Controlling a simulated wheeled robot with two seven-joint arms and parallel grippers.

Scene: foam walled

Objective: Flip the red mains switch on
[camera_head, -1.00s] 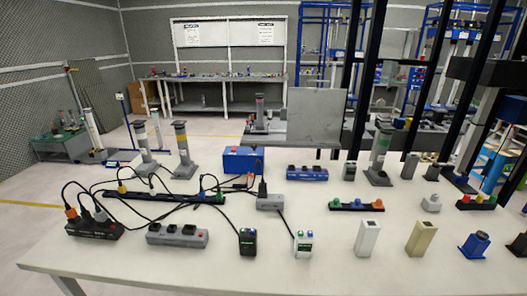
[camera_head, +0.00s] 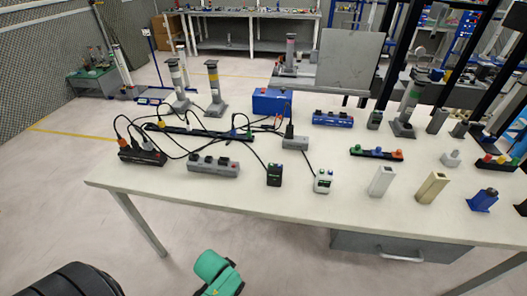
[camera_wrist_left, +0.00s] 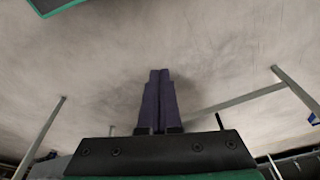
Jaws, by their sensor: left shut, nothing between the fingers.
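A grey power strip (camera_head: 213,167) lies near the front edge of the table, with dark sockets and a small red spot (camera_head: 233,167) at its right end. A black power strip (camera_head: 141,153) with an orange plug and other plugs in it lies left of it. I cannot tell for sure which red part is the mains switch, or its position. My left gripper (camera_wrist_left: 160,76) is shut and empty in the left wrist view, above bare floor and apart from the strips. In the head view a green part, probably of my left arm, shows below the table edge. My right gripper is not in view.
The white table (camera_head: 320,215) also holds a black device (camera_head: 275,175), a white device (camera_head: 323,181), a blue box (camera_head: 272,101) and several blocks. Black cables loop behind the strips. A drawer (camera_head: 390,247) hangs under the table. The floor before the table is open.

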